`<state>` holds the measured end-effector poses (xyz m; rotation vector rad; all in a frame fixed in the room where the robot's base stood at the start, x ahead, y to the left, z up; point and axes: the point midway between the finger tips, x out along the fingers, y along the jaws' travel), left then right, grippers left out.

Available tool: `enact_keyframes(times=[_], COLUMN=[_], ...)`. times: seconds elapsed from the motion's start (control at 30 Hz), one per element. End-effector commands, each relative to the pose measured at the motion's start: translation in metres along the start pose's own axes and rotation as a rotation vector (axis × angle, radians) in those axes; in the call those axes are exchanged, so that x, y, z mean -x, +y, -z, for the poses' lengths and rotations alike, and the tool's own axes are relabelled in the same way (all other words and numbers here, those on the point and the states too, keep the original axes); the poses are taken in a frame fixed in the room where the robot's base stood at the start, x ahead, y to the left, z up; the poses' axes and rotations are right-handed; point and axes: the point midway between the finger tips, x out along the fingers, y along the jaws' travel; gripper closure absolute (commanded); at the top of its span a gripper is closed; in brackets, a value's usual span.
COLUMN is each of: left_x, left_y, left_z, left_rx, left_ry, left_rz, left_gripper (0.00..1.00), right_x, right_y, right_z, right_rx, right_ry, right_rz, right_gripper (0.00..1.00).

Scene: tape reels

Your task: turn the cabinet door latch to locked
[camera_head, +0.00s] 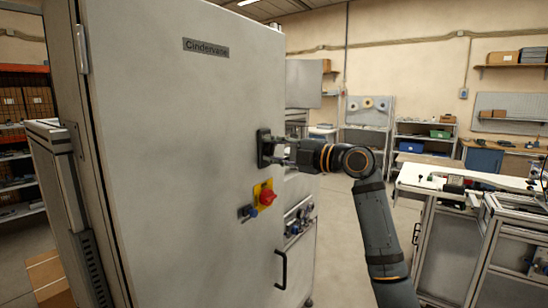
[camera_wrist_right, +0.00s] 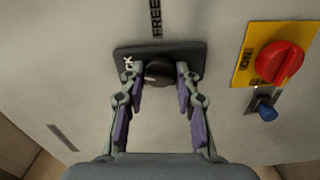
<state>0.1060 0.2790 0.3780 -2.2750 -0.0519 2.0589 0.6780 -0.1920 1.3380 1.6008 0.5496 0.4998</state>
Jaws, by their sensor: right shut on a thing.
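The tall grey cabinet door (camera_head: 180,110) fills the left half of the head view and bears a "Cindervane" plate (camera_head: 205,47). The dark latch plate (camera_head: 263,137) sits near its right edge. In the right wrist view the latch's black knob (camera_wrist_right: 159,72) stands on the dark plate (camera_wrist_right: 195,50). The word FREE shows above it, and letters ending in CK show at its left. My right gripper (camera_wrist_right: 160,80) is shut on the knob, one finger on each side. Which word the knob points to I cannot tell. My left gripper is not in view.
Below the latch, a red rotary switch (camera_head: 266,197) on a yellow plate sticks out, with a blue-tipped part (camera_head: 249,211) beside it. A black door handle (camera_head: 281,270) is lower down. A white workbench (camera_head: 450,180) stands at the right, with open floor between.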

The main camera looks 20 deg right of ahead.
Motion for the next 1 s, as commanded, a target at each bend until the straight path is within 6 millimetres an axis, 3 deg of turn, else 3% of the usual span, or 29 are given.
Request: enact_keyframes(times=[0.43, 1.0], left_x=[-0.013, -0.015], left_y=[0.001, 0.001], left_z=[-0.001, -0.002], left_rx=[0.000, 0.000], left_ry=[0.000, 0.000], left_rz=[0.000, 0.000], left_gripper=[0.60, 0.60], right_x=[0.000, 0.000], right_y=[-0.003, -0.002], right_z=[0.000, 0.000], right_rx=[0.254, 0.308], right_ry=[0.001, 0.001], right_rz=[0.003, 0.003], right_gripper=[1.00, 1.00])
